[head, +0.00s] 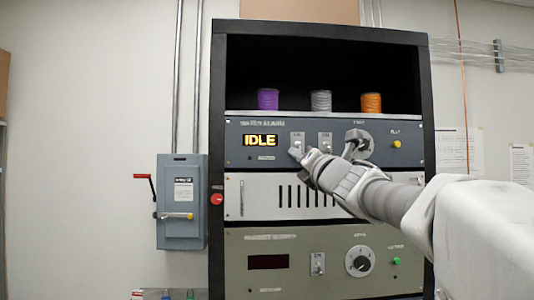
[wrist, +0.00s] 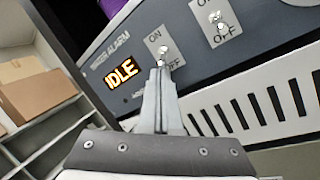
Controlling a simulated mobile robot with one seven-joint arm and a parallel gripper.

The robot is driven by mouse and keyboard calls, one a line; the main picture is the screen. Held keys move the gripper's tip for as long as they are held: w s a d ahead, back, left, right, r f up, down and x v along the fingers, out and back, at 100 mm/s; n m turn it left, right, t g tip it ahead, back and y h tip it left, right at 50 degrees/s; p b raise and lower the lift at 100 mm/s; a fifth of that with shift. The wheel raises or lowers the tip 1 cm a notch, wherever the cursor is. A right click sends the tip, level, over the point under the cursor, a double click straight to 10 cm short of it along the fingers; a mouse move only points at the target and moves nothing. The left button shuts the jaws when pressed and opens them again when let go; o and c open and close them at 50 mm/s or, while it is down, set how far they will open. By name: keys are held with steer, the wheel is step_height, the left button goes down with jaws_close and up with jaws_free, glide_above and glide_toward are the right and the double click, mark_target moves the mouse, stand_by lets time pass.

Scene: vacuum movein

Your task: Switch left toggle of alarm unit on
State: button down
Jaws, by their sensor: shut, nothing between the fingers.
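The alarm unit (head: 280,160) is the blue-grey panel in the rack, with a lit display (head: 260,140) reading IDLE. Its left toggle (wrist: 164,50) sits on a light plate marked ON above and OFF below in the wrist view. The right toggle (wrist: 216,17) is on a similar plate beside it. My gripper (wrist: 160,66) is shut and empty, its fingertips at the lower side of the left toggle, touching or very close. In the head view my gripper (head: 294,152) partly covers the lower part of the left toggle plate (head: 298,138). I cannot tell the left toggle's position for sure.
A large knob or lever (head: 358,140) and a yellow button (head: 397,144) are on the panel's right. A white vented panel (head: 262,198) and a green-grey unit (head: 300,250) lie below. Spools stand on the shelf above. A grey switch box (head: 181,215) hangs left on the wall.

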steer(key=shift+s+r+g+p, duration=0.15)
steer(key=shift+r+g+p, duration=0.25)
steer(key=shift+p, duration=0.65)
steer(key=shift+s+p, duration=0.1)
steer(key=shift+p, duration=0.35)
steer(key=shift+s+r+p, duration=0.2)
steer(key=shift+r+p, duration=0.2)
steer(key=shift+r, duration=0.6)
steer(key=b+v, duration=0.2)
steer(key=v, duration=1.5)
steer(key=shift+s+r, duration=0.15)
steer(key=shift+s, duration=0.2)
steer(key=shift+m+h, duration=0.3)
